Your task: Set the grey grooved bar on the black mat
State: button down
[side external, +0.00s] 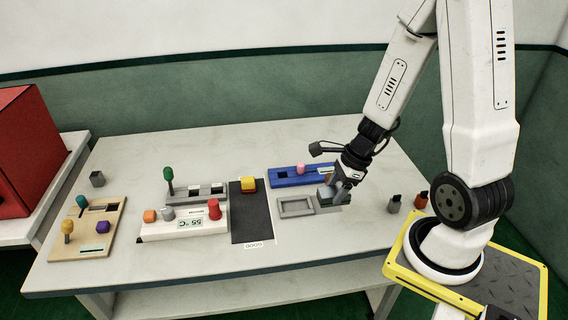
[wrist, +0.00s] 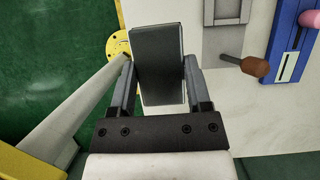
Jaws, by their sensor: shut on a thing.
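My gripper (side external: 338,187) is shut on a dark grey block, taken as the grey grooved bar (wrist: 160,80). In the wrist view the bar stands lengthwise between the two fingers; no groove can be made out. In the side view the bar (side external: 329,194) shows small and partly hidden under my gripper, to the right of the grey tray. I cannot tell its exact height above the table. The black mat (side external: 251,222) lies mid-table, left of my gripper, with a "GOOD" label at its front edge.
A shallow grey tray (side external: 283,214) lies between mat and gripper. A blue slotted fixture (side external: 284,182) with a pink knob is behind it. A white unit (side external: 160,232) reading 55 °C adjoins the mat's left. The table front is clear.

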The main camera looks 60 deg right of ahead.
jog(key=w+a+f+n, duration=0.1)
jog(key=w+a+f, duration=0.1)
jog(key=w, duration=0.4)
jog(key=w+a+f+n, duration=0.1)
jog(key=w+a, duration=0.3)
jog(key=w, duration=0.2)
jog(key=w+a+f+n+g, duration=0.1)
jog(key=w+a+f, duration=0.1)
jog(key=w+a, duration=0.2)
jog(key=w, duration=0.3)
jog(key=shift+f+n+y, duration=0.3)
jog(key=shift+n+y, duration=0.1)
jog(key=shift+f, duration=0.1)
jog(key=shift+f, duration=2.85)
jog(key=shift+f, duration=0.5)
grip_release()
